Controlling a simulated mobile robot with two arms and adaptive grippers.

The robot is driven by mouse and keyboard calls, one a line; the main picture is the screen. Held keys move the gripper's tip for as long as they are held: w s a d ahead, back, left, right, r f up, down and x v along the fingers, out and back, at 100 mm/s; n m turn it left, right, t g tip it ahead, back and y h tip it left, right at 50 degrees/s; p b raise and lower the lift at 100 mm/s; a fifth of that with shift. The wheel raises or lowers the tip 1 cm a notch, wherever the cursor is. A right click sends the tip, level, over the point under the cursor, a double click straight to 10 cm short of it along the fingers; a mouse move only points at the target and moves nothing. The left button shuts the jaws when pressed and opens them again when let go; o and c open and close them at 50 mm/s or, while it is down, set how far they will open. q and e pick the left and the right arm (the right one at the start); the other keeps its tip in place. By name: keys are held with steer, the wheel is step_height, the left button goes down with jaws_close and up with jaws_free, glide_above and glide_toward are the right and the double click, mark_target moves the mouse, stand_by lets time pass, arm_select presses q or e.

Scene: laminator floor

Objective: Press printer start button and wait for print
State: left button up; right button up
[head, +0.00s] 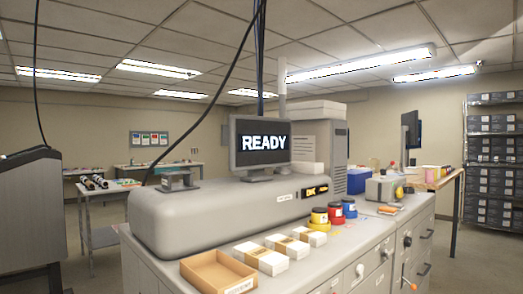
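The printer (185,221) is a long grey machine with a rounded front, standing on a grey cabinet in the middle of the head view. A monitor (248,161) on top of it reads "READY" in white letters on a dark screen. A dark panel with yellow marks (315,191) sits on the printer's right side. I cannot make out which part is the start button. Neither of my grippers is in view.
A cardboard tray (214,272), white packs (260,259) and ink jars (335,213) stand on the cabinet top before the printer. A grey machine (28,215) stands at left. Shelves with boxes (494,160) are at right. Black cables hang from the ceiling.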

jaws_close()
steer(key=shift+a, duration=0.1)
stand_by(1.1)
